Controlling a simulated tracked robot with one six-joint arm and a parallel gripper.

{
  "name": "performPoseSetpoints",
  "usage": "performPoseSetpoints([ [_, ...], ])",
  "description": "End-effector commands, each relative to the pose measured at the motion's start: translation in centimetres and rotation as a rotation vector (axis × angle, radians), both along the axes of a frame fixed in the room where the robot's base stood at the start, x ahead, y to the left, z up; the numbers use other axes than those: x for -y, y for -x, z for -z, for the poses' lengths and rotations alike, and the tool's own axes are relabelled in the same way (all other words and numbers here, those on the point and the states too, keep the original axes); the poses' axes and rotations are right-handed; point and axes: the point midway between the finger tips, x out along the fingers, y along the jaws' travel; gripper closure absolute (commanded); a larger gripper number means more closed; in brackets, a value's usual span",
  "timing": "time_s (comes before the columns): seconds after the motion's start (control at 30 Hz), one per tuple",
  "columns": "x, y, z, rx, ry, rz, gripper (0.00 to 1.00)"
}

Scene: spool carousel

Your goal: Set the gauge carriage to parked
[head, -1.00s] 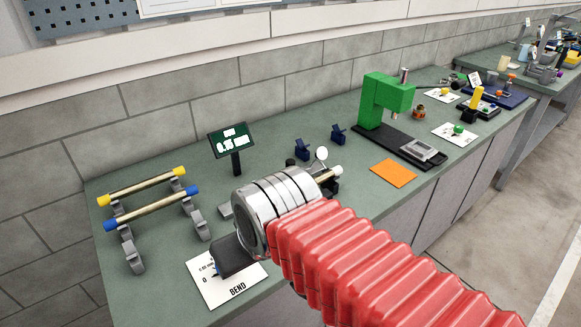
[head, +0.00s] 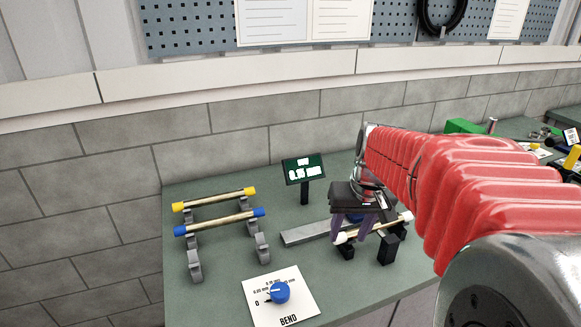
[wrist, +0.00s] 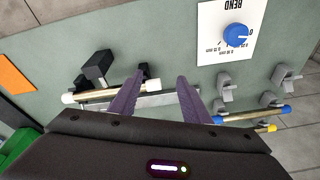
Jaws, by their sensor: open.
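My gripper (head: 352,238) is open over the bench, with its two purple fingers apart and pointing down. In the wrist view the fingers (wrist: 162,76) reach over a grey rail (wrist: 165,100), with nothing visibly held between them. The rail also shows in the head view (head: 305,233), left of the fingers. A brass rod with white ends (head: 384,226) lies on black blocks (head: 388,250) beside the fingers. I cannot clearly make out the gauge carriage; my gripper and arm cover that part of the rail. A display (head: 303,169) stands behind, its digits too small to read surely.
A blue knob (head: 279,292) sits on a white BEND card (head: 300,309) at the front. Rods with yellow ends (head: 214,199) and blue ends (head: 220,222) rest on grey stands at left. A green press (head: 462,126) is partly hidden behind my arm.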

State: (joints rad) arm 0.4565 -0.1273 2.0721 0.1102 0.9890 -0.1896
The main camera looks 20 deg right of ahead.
Motion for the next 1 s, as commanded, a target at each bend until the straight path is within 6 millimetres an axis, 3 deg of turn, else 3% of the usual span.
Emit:
performPoseSetpoints([
  [0.37, 8.6, -4.9, 0.6, -0.015, -0.051, -0.082, 0.57],
  [0.7, 16.4, -8.9, 0.8, 0.034, -0.073, -0.291, 0.57],
  [0.83, 18.4, -10.6, -0.1, 0.077, -0.061, -0.425, 0.57],
  [1.0, 18.7, -12.6, -3.0, 0.143, -0.012, -0.622, 0.57],
])
